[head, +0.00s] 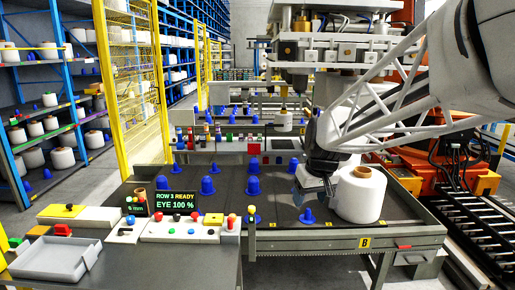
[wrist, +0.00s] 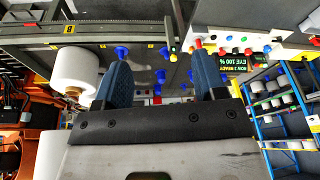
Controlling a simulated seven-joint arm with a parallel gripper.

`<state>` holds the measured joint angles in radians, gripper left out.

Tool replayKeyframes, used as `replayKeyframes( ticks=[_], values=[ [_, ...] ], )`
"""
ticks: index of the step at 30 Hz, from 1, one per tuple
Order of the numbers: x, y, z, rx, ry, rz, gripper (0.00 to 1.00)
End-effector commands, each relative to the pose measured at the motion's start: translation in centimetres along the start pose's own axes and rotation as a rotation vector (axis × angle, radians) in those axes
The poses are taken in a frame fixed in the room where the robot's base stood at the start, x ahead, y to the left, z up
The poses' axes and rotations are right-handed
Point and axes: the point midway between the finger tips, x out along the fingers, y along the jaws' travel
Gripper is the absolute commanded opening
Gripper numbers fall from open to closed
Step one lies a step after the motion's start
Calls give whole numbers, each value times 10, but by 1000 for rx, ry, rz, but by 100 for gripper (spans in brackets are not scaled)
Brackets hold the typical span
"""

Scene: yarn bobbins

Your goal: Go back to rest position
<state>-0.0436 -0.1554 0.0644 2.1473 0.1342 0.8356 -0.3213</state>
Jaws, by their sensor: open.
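My gripper (head: 318,182) is over the right part of the table, just left of a large white yarn bobbin (head: 360,196) that stands upright on the table. In the wrist view my gripper (wrist: 163,82) shows two blue-padded fingers spread wide with nothing held between them. The same white bobbin (wrist: 73,68) shows at the left in the wrist view, outside the fingers. Whether the gripper touches the bobbin in the head view cannot be told. Several blue pegs stand on the table, one of them (head: 307,216) just in front of my gripper.
A display (head: 176,202) reads "ROW 3 READY, EYE 100 %" beside a button panel (head: 180,230). A grey tray (head: 55,260) lies at the front left. A yellow mesh fence (head: 130,80) and bobbin shelves stand left. Orange machinery (head: 470,170) stands right of the table (head: 340,243).

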Motion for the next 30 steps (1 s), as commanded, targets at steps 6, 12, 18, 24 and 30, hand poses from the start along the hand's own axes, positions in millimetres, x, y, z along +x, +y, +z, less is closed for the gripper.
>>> replayKeyframes(
  ticks=[6,12,18,24,30],
  values=[
    [-19,-6,52,50,-6,19,65],
    [-30,-11,99,97,-12,37,65],
    [-38,-17,146,143,-18,56,65],
    [-42,-23,193,190,-22,75,65],
    [-42,-30,239,238,-28,94,65]
  ],
)
